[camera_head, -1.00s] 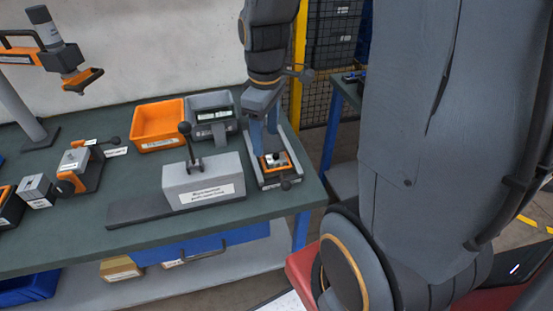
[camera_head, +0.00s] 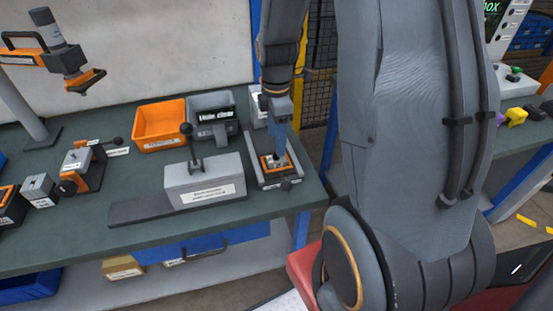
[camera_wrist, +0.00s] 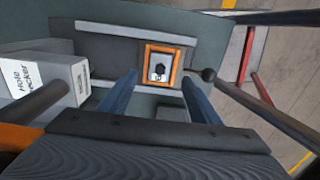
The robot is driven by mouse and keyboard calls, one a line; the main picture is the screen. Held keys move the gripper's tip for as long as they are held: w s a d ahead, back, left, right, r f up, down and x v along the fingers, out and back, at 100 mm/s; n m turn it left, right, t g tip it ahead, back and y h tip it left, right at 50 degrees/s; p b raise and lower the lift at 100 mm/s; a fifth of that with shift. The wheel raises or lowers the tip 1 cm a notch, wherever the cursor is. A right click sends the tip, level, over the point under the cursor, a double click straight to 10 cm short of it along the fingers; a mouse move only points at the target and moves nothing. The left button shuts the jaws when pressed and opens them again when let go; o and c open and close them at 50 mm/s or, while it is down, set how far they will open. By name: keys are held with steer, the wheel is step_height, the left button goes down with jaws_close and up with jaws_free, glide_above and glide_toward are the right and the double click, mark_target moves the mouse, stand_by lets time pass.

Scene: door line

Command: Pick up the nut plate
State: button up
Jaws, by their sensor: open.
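What looks like the nut plate, a small light plate with a dark nut on it (camera_wrist: 159,70), sits inside an orange square frame (camera_wrist: 147,57) in the wrist view. In the head view the orange frame (camera_head: 266,167) rests in a grey fixture (camera_head: 288,176) at the right end of the green bench, and the plate is partly hidden by my fingers. My gripper (camera_head: 276,153) is open and points down above the frame. In the wrist view its blue fingers (camera_wrist: 159,82) stand apart on the two sides of the frame, with nothing between them; touching cannot be told.
A grey block with a black lever (camera_head: 203,180) stands left of the fixture. A black ball-ended handle (camera_wrist: 208,74) sticks out beside the frame. Orange (camera_head: 160,136) and grey (camera_head: 212,103) bins stand behind. The green bench's front (camera_head: 70,245) is clear.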

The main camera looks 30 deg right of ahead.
mark_target(276, 159)
steer(key=shift+f+p, duration=0.65)
steer(key=shift+f, duration=2.45)
jaws_close()
steer(key=shift+r, duration=0.1)
